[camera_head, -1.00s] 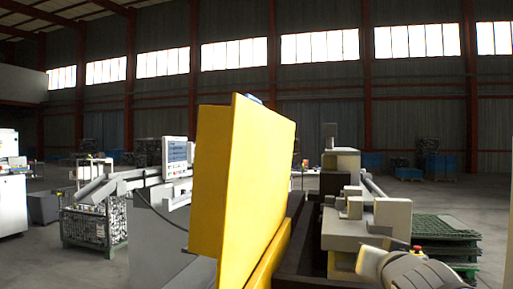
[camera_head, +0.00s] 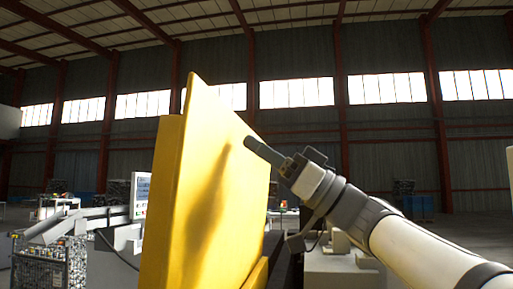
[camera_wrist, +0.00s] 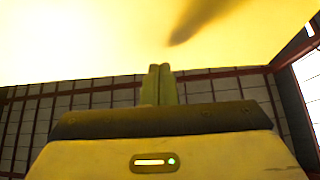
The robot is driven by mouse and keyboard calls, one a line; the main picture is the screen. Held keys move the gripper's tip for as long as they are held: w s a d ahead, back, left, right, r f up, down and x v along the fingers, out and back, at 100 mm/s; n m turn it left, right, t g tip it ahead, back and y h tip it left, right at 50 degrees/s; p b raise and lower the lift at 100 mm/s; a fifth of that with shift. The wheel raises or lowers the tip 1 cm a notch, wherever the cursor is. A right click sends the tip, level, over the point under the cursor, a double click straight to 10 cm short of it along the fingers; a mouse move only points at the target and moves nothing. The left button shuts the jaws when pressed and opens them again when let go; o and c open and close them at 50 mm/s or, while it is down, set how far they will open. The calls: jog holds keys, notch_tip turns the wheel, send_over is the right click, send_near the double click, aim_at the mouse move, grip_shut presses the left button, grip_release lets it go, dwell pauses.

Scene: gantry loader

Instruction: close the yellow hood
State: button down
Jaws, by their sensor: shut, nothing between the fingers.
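The yellow hood (camera_head: 200,180) stands raised, its large panel nearly upright in the middle of the head view. My gripper (camera_head: 250,143) reaches in from the right with its fingers together and empty. Its tips are at or very near the panel's right-hand face, high up; I cannot tell whether they touch. A shadow of the arm lies on the panel. In the wrist view the hood (camera_wrist: 90,40) fills the top, bright yellow, and my gripper's fingers (camera_wrist: 158,68) point up toward it, side by side. The hood's lower edge is partly out of view.
Grey machine parts (camera_head: 340,268) sit low to the right of the hood, beneath my arm. A control screen (camera_head: 141,195) and a mesh crate (camera_head: 40,270) stand to the left. The space above the hood is clear.

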aim_at(233, 128)
jog(key=p+x, duration=0.2)
jog(key=x, duration=0.5)
jog(key=shift+a+r, duration=0.15)
jog(key=shift+r, duration=0.2)
jog(key=shift+w+a+f, duration=0.1)
jog(key=shift+a+f, duration=0.05)
jog(key=shift+a, duration=0.55)
jog(key=shift+w+a+f, duration=0.15)
jog(key=shift+a, duration=0.6)
jog(key=shift+w+a+f, duration=0.1)
jog(key=shift+a, duration=0.6)
